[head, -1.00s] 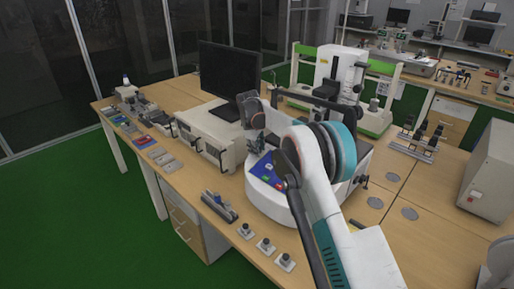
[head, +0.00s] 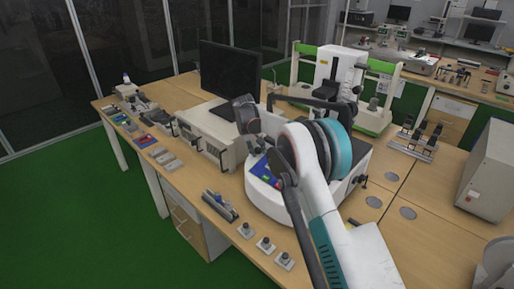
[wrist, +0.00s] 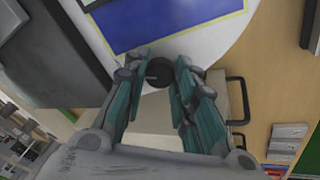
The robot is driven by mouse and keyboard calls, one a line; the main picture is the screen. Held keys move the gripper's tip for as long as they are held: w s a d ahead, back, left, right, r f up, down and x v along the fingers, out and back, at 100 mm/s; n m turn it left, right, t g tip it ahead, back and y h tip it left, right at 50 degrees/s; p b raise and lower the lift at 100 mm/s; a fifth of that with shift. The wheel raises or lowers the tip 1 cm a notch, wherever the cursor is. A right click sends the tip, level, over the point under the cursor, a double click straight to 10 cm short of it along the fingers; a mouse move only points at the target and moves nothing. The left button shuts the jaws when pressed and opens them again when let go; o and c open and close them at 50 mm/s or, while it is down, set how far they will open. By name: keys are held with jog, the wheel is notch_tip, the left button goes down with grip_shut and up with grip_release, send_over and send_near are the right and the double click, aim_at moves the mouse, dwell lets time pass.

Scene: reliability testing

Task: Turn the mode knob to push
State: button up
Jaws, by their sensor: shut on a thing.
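A black round knob (wrist: 158,75) with a pale pointer line sits on a white rounded machine (wrist: 212,36), just below a blue panel (wrist: 160,24), in the wrist view. My gripper (wrist: 161,62) is shut on the knob, with one teal and grey finger on each side. The pointer line points left in that picture; I cannot read any mode labels. In the head view the white machine (head: 262,198) stands at the desk's middle with its blue panel (head: 265,172). My arm hides the knob there.
A beige box instrument (head: 208,138) and a black monitor (head: 229,70) stand left of and behind the machine. Small knob-like parts (head: 265,245) and a grey rail part (head: 220,205) lie along the desk's front edge. My arm covers the machine's right side.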

jog(key=shift+m, duration=0.6)
jog(key=o, duration=1.1)
jog(key=shift+c, duration=0.2)
jog(key=shift+r, duration=0.1)
jog(key=v, duration=1.2)
